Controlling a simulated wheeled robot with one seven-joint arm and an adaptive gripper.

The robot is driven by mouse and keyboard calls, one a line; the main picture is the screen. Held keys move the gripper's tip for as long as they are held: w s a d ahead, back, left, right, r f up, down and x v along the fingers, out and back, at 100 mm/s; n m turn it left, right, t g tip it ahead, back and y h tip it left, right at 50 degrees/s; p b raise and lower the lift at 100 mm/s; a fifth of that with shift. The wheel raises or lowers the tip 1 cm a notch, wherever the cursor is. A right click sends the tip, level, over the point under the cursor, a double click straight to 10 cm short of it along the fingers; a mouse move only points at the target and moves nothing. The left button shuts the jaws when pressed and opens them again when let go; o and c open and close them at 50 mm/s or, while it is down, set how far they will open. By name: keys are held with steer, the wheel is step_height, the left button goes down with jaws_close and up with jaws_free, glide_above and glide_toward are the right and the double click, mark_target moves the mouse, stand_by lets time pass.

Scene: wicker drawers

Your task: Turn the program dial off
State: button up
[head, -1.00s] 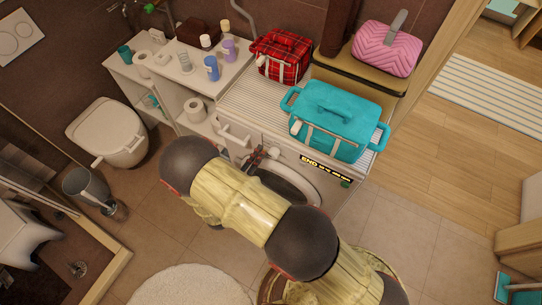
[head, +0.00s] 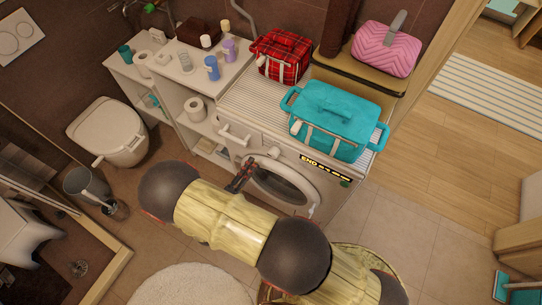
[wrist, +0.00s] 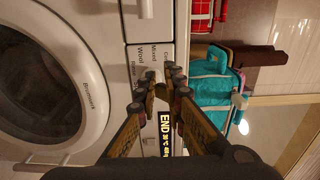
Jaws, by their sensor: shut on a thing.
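The washing machine (head: 310,205) stands with its door on the front and its control panel along the upper front edge. In the wrist view the panel is turned on its side, with program words and a lit display (wrist: 165,128) reading END. The pale program dial (wrist: 151,75) shows between my fingertips, mostly hidden by them. My gripper (wrist: 160,84) is shut on it.
A turquoise bag (head: 335,115) and a red plaid bag (head: 281,55) stand on top of the machine. The round door (wrist: 50,75) lies beside the panel. A shelf (head: 215,85) with bottles and a toilet (head: 105,132) stand to the left.

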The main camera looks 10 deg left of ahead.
mark_target(274, 152)
steer(key=shift+a+f+b, duration=0.2)
steer(key=shift+f+b, duration=0.25)
steer(key=shift+b, duration=0.3)
jaws_close()
steer(key=w+d+f+n+b, duration=0.3)
steer(key=w+d+n+b, duration=0.1)
steer(key=n+b, duration=0.2)
steer(key=shift+w+f+b, duration=0.3)
steer(key=shift+w+b, duration=0.05)
steer(key=shift+b, duration=0.15)
steer(key=shift+d+r, duration=0.15)
steer(key=shift+d, duration=0.05)
stand_by(0.4)
steer(key=shift+w+d+p, duration=0.1)
steer(key=shift+w+p, duration=0.15)
steer(key=shift+p, duration=0.4)
steer(key=shift+a+r+p, duration=0.5)
steer(key=shift+a+p, duration=0.05)
steer(key=shift+p, duration=0.6)
